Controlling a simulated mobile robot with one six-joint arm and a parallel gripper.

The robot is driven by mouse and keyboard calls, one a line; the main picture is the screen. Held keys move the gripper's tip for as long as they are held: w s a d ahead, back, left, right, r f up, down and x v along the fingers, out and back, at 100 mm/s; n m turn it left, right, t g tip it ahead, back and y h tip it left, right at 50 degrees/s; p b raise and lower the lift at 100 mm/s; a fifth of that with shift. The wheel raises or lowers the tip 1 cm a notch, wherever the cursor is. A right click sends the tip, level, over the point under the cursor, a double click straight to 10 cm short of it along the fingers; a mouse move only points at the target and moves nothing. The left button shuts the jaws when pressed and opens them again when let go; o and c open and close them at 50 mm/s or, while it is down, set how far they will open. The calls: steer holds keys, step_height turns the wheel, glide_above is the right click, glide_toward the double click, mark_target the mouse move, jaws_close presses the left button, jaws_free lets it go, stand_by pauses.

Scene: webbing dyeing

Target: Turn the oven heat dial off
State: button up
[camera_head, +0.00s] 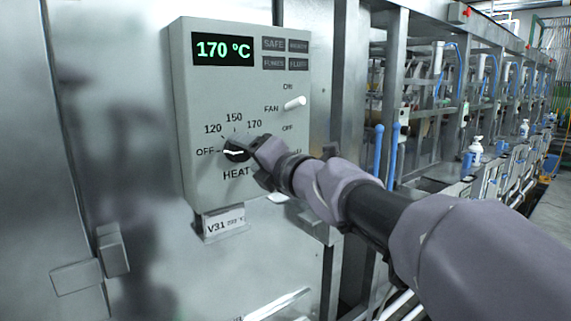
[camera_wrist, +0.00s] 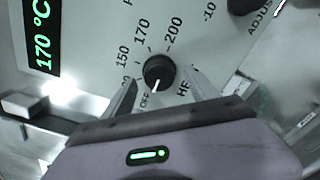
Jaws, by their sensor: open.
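The black heat dial (camera_head: 234,155) sits low on the grey control box (camera_head: 205,105), with a white pointer line that points left, at or very near the OFF mark. In the wrist view the dial (camera_wrist: 158,71) has its pointer toward the OFF label. My gripper (camera_head: 254,153) is at the dial from the right and hides part of the scale in the head view. In the wrist view its open fingers (camera_wrist: 163,86) stand on either side of the dial's lower part, with gaps visible. Contact is not clear. The green display (camera_head: 224,50) reads 170 °C.
A white fan lever (camera_head: 294,103) sticks out above and right of the dial, close to my gripper. Dark indicator tiles (camera_head: 286,54) sit at the top of the box. A metal latch (camera_head: 92,262) protrudes at lower left. Machines line the right side.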

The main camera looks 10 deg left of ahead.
steer(key=p+v, duration=0.2)
steer(key=v, duration=1.2)
steer(key=shift+s+d, duration=0.2)
steer(key=shift+s, duration=0.1)
